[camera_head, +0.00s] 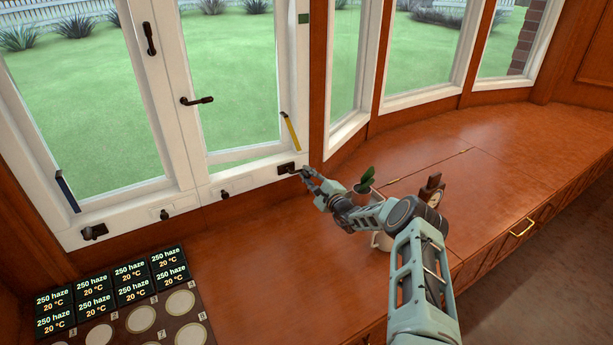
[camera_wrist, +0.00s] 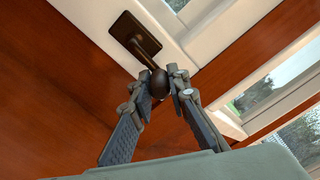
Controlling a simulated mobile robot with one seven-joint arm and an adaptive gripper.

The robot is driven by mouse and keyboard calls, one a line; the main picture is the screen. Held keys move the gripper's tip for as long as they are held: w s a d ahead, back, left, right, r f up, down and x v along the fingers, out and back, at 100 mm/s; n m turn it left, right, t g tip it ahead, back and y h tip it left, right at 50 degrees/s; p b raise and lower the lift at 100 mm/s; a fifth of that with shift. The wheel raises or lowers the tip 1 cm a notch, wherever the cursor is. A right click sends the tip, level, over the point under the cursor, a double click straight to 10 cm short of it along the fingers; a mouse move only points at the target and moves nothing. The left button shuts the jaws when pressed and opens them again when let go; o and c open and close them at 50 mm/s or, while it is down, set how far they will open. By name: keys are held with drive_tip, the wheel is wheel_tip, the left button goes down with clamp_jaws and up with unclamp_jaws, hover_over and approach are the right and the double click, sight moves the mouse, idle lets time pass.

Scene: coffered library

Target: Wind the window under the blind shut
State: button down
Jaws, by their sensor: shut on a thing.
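The window (camera_head: 235,90) in the middle of the head view has a white frame. A strip of grass shows below its lower rail, so it looks slightly open. A dark winder (camera_head: 286,168) sits on the sill rail at its lower right corner; in the wrist view its square plate (camera_wrist: 136,33) carries a crank arm ending in a round dark knob (camera_wrist: 159,84). My gripper (camera_head: 304,175) is shut on that knob, with one finger on each side in the wrist view (camera_wrist: 161,80). I see no blind in either view.
Another window (camera_head: 85,95) with its own winder (camera_head: 94,232) is at left. A mug with a green plant (camera_head: 364,181) and a small brown clock (camera_head: 434,193) stand close to my arm on the wooden counter (camera_head: 260,240). Labelled dark boxes (camera_head: 130,272) sit at lower left.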

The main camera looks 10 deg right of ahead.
sight(306, 172)
wheel_tip(306, 172, up, 2)
drive_tip(key=n+p, duration=0.1)
drive_tip(key=n, duration=0.1)
drive_tip(key=shift+w+r+n, duration=0.1)
drive_tip(key=shift+n, duration=0.3)
drive_tip(key=n+p, duration=0.1)
drive_tip(key=r+n, duration=0.1)
drive_tip(key=shift+a+n+p, duration=0.25)
drive_tip(key=shift+n+p, duration=0.1)
drive_tip(key=shift+n, duration=0.05)
drive_tip(key=n, duration=0.1)
drive_tip(key=r+n+p, duration=0.1)
drive_tip(key=shift+a+n, duration=0.3)
drive_tip(key=shift+a, duration=0.05)
drive_tip(key=shift+s+a+r+n+p, duration=0.25)
drive_tip(key=shift+a+n+p, duration=0.45)
drive_tip(key=shift+n, duration=1)
drive_tip(key=shift+s+a+r+n+p, duration=0.3)
drive_tip(key=shift+a+n+p, duration=0.4)
drive_tip(key=shift+n, duration=1)
drive_tip(key=shift+s+a+r+n+p, duration=0.25)
drive_tip(key=shift+a+n+p, duration=0.45)
drive_tip(key=shift+n, duration=1)
drive_tip(key=shift+f, duration=0.1)
